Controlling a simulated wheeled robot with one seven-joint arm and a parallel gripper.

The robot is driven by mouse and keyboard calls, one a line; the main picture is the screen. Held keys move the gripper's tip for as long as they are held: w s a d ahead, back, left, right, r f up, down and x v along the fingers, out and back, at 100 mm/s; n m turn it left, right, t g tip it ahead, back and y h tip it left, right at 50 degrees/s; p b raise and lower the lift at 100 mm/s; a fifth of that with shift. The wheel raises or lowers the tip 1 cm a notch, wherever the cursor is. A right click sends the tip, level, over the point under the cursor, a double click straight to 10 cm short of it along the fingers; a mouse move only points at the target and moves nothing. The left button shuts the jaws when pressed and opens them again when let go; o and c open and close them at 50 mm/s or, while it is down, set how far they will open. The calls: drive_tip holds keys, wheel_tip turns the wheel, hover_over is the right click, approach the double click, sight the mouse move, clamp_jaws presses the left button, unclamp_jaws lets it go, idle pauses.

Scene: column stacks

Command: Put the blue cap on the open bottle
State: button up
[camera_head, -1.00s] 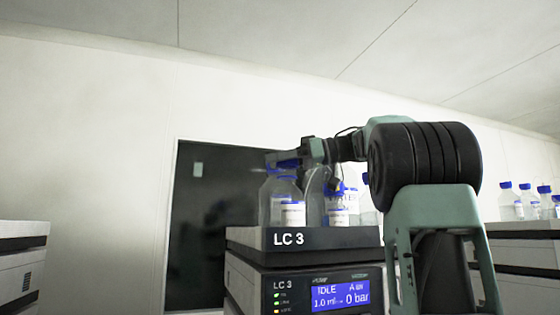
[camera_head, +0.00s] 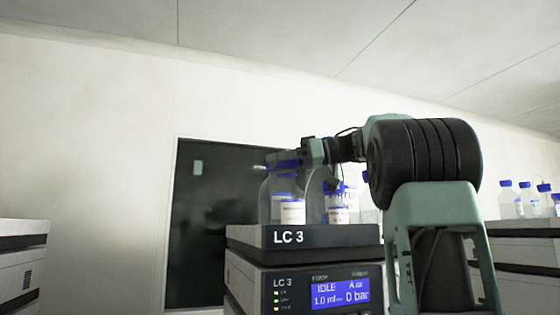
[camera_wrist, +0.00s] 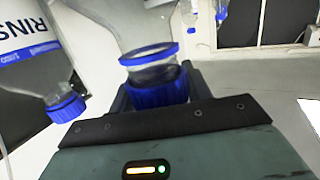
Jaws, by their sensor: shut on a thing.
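In the wrist view my gripper (camera_wrist: 158,100) is shut on the blue cap (camera_wrist: 160,92). The open bottle's glass neck with its blue ring (camera_wrist: 150,53) lies just beyond the cap, roughly in line with it. The cap's edge meets or overlaps the mouth end of the neck; I cannot tell whether it is seated. In the head view my gripper (camera_head: 290,160) is above the left bottle (camera_head: 268,195) on the LC 3 unit, with blue showing at the jaws. The cap and bottle mouth are too small there to separate clearly.
A capped RINSE bottle (camera_wrist: 35,45) stands close beside my gripper in the wrist view. The LC 3 unit (camera_head: 310,238) bears several bottles, including a labelled one (camera_head: 338,203) to the right. More capped bottles (camera_head: 525,202) stand on the right-hand unit.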

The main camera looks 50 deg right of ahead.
drive_tip(key=shift+f, duration=0.55)
idle(0.6)
drive_tip(key=o, duration=1)
drive_tip(key=shift+b+v, duration=1.95)
drive_tip(key=shift+v, duration=6.75)
